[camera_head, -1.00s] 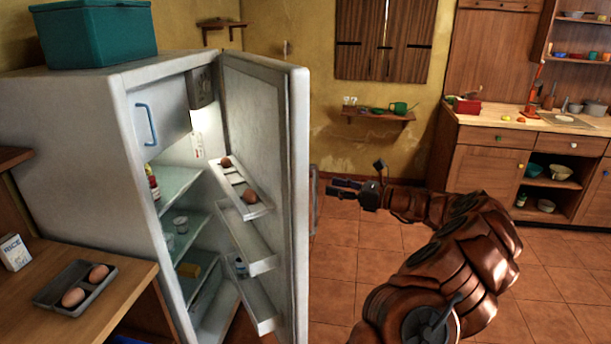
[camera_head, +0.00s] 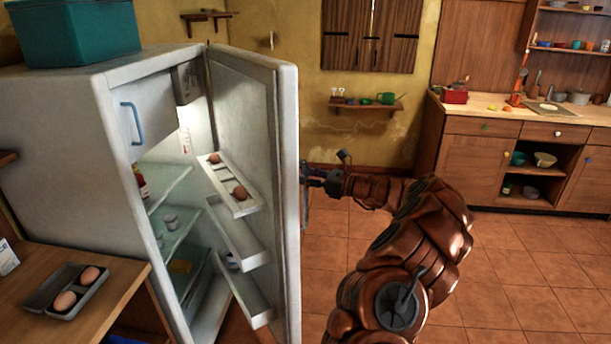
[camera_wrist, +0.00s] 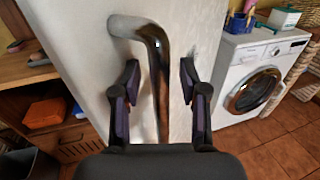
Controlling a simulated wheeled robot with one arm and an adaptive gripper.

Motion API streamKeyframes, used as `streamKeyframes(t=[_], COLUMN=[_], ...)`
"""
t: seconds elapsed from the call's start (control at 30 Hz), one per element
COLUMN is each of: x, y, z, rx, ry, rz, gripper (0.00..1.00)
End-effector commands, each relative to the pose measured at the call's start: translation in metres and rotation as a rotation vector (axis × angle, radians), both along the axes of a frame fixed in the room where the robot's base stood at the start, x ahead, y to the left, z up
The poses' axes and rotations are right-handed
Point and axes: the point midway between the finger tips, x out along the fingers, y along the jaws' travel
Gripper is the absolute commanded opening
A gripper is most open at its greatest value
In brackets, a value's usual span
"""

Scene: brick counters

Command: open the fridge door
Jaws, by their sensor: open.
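The white fridge (camera_head: 65,140) stands at the left with its door (camera_head: 265,190) swung wide open, showing lit shelves and door racks. My gripper (camera_head: 308,172) is at the outer face of the door, near its free edge. In the wrist view the metal door handle (camera_wrist: 158,80) runs between the two open fingers (camera_wrist: 160,85), with a gap on each side. The fingers flank the handle without closing on it. In the head view the handle is mostly hidden by the door edge and my gripper.
Eggs sit in a door rack (camera_head: 232,197). A tray (camera_head: 68,292) with two eggs lies on the wooden counter at the lower left. A teal box (camera_head: 75,30) stands on the fridge. A washing machine (camera_wrist: 255,80) shows in the wrist view. The tiled floor at right is clear.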

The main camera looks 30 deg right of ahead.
Motion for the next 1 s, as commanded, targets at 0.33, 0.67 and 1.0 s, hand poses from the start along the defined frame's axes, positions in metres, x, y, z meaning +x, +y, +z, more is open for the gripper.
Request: streamKeyframes(t=[0.33, 0.67, 1.0], x=[-0.0005, -0.0006, -0.0005], y=[-0.0005, -0.0006, -0.0008], z=[0.0001, 0.0000, -0.0001], rx=[0.000, 0.000, 0.000], ry=[0.000, 0.000, 0.000], rz=[-0.001, -0.001, 0.000], gripper=[0.16, 0.00, 0.00])
